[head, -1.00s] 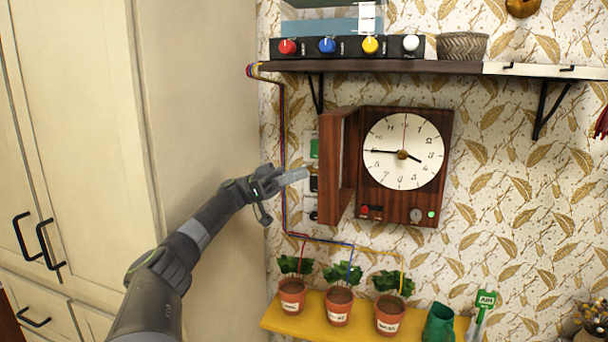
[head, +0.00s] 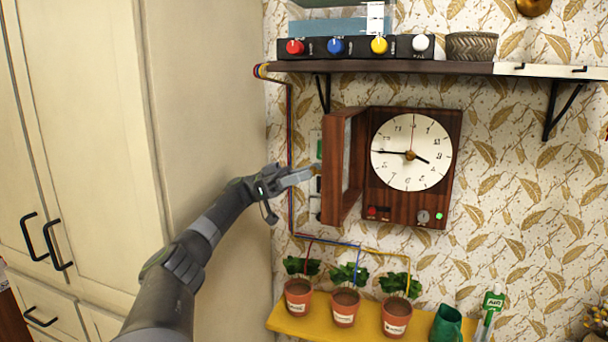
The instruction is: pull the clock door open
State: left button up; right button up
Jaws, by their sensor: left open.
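The wall clock (head: 436,205) has a dark red-brown wooden case and a white round dial (head: 411,142). Its wooden door (head: 335,177) stands open at the left side of the case, swung out from the wall and seen nearly edge-on. My left gripper (head: 291,194) is open just left of the door. Its pale finger points right, with the tip close to the door's left face; I cannot tell whether they touch. The other, dark finger hangs down. No object shows between the fingers. My right gripper is not in view.
A shelf (head: 470,67) with a row of coloured knobs (head: 336,45) runs above the clock. Cables (head: 290,160) hang on the wall left of the door. Potted plants stand on a yellow shelf (head: 282,323) below. A tall cream cabinet (head: 200,120) stands at left.

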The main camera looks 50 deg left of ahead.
pick_arm(q)
jog(key=b, duration=0.2)
send_near(323, 124)
jog(key=w+d, duration=0.1)
jog(key=d, duration=0.1)
jog(key=w+d, duration=0.1)
jog(key=d, duration=0.1)
jog(key=shift+w+r, duration=0.35)
jog(key=shift+r, duration=0.85)
jog(key=shift+f, duration=0.1)
